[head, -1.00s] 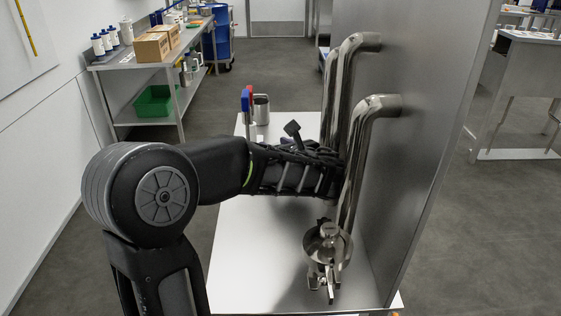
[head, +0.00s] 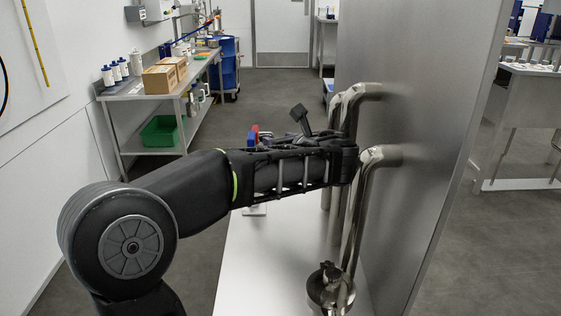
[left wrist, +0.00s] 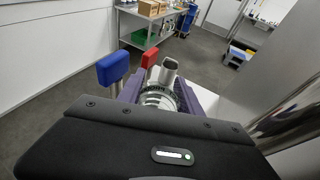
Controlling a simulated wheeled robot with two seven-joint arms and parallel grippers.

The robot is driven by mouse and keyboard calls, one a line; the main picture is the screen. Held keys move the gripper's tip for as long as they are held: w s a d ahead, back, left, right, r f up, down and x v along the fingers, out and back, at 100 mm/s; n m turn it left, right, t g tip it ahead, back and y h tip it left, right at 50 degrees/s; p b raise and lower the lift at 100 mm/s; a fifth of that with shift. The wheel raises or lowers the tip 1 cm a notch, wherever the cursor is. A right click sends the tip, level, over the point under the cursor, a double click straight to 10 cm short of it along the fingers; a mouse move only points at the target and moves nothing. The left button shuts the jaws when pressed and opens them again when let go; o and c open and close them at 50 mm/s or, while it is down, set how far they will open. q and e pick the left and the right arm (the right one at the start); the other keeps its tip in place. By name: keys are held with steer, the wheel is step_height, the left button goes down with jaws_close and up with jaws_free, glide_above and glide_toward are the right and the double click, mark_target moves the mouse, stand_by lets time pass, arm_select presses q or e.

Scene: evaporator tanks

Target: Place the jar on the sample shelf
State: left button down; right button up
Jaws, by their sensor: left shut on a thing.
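My left arm reaches across the head view from the left, and its gripper is hidden behind the arm there. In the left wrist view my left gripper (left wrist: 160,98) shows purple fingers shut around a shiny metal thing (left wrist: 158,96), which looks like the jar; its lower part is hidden. A slanted metal piece (left wrist: 170,68) shows just above it, and I cannot tell whether it belongs to the held thing. A white flat surface (head: 265,265) lies beside the steel wall; I cannot tell if this is the sample shelf. My right gripper is not in view.
Bent steel pipes (head: 360,205) run down beside the steel wall (head: 425,130), close to my left wrist. A steel fitting (head: 330,288) is at the near end. Blue (left wrist: 113,68) and red (left wrist: 149,58) blocks are close to the gripper. A bench (head: 150,94) stands back left.

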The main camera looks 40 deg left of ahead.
arm_select(q)
step_height(320, 180, up, 6)
steer(key=shift+f+p, duration=0.2)
steer(key=shift+p, duration=0.2)
stand_by(0.4)
